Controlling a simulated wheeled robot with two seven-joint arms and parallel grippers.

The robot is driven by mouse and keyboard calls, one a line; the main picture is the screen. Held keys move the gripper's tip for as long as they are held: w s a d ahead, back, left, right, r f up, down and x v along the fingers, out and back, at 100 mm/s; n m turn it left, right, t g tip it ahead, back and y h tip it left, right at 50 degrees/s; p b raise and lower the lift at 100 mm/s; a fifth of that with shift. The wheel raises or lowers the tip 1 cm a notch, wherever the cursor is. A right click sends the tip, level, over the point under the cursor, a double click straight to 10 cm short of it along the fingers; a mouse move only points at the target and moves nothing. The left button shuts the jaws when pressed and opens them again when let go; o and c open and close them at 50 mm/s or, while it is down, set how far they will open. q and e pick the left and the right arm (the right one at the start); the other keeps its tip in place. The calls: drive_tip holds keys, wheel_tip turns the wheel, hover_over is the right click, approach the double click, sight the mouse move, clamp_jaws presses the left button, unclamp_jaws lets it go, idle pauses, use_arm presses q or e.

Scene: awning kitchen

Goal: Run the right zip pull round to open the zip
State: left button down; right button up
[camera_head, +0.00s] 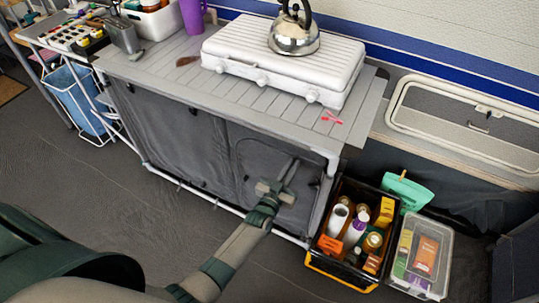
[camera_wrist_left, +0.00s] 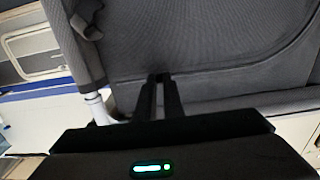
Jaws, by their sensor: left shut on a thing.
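The grey fabric cupboard (camera_head: 180,135) stands under the slatted counter, and its right door panel (camera_head: 258,152) has a curved zip line round it. My left gripper (camera_head: 290,168) is at this right panel, its fingers against or very near the fabric. In the left wrist view its two dark fingers (camera_wrist_left: 160,80) are nearly together, tips at the zip line (camera_wrist_left: 205,72) that runs across the grey panel (camera_wrist_left: 200,40). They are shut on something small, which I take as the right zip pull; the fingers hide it. My right gripper is in neither view.
A white stove (camera_head: 280,60) with a kettle (camera_head: 294,35) stands on the counter (camera_head: 165,70). A black crate of bottles (camera_head: 325,265) and a clear box (camera_head: 405,280) stand on the floor right of the cupboard. The floor (camera_head: 60,165) in front is clear.

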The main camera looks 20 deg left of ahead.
use_arm(q)
drive_tip(key=d, duration=0.6)
drive_tip(key=shift+s, duration=0.25)
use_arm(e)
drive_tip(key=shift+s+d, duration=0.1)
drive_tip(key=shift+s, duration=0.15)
use_arm(q)
drive_tip(key=c, duration=1.9)
unclamp_jaws()
drive_tip(key=shift+d, duration=0.1)
drive_tip(key=shift+o, duration=0.2)
